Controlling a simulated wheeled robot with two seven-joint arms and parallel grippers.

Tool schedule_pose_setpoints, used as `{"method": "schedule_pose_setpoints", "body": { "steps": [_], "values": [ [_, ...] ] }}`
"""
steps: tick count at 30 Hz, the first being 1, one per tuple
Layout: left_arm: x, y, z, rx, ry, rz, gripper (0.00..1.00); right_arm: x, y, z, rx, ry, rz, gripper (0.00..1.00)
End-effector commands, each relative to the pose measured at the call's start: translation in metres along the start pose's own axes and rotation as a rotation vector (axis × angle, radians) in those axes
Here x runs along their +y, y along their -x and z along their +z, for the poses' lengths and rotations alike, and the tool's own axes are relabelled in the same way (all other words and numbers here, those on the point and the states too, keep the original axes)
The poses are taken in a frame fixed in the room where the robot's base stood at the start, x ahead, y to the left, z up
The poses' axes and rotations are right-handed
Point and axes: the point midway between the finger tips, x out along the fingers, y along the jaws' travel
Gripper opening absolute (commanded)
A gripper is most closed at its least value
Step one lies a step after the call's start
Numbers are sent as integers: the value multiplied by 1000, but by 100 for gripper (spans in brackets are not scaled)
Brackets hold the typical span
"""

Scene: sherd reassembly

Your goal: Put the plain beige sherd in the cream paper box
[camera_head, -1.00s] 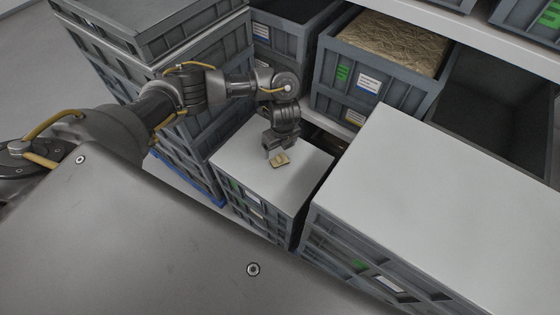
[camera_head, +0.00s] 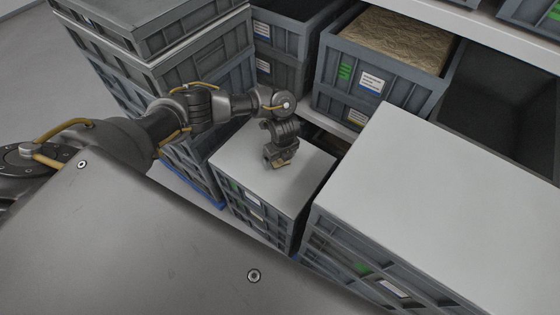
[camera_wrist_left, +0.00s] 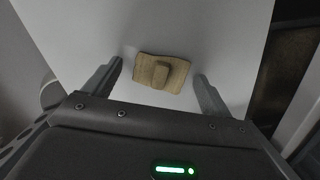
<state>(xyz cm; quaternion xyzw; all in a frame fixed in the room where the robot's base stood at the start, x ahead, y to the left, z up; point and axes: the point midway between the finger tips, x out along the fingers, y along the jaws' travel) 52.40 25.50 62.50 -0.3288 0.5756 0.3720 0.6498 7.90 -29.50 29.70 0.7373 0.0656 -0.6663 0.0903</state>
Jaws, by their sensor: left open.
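The beige sherd (camera_wrist_left: 178,84) lies on a white top, with a raised block on its upper face. It shows between the open fingers of my left gripper (camera_wrist_left: 159,88) in the left wrist view, with a gap to each finger. In the head view the left gripper (camera_head: 277,164) is low over the white top and hides most of the sherd. My right gripper is not in view. I see no cream paper box in these frames.
The small white top (camera_head: 240,163) covers a grey crate stack. A larger white top (camera_head: 440,190) stands to the right. Behind are a straw-filled crate (camera_head: 338,90) and an empty dark crate (camera_head: 500,110). Tall grey crates (camera_head: 165,50) stand close to my left arm.

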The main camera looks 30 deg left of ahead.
Motion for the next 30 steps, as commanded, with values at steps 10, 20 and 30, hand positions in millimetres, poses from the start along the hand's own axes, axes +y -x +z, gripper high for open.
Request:
{"method": "schedule_pose_setpoints", "body": {
  "steps": [10, 20, 30],
  "values": [
    [0, 0, 0, 0, 0, 0, 44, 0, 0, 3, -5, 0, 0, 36],
    [0, 2, 0, 0, 0, -1, 31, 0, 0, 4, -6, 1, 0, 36],
    [3, 43, 3, 0, -3, -4, 31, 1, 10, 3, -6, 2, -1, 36]
  ]
}}
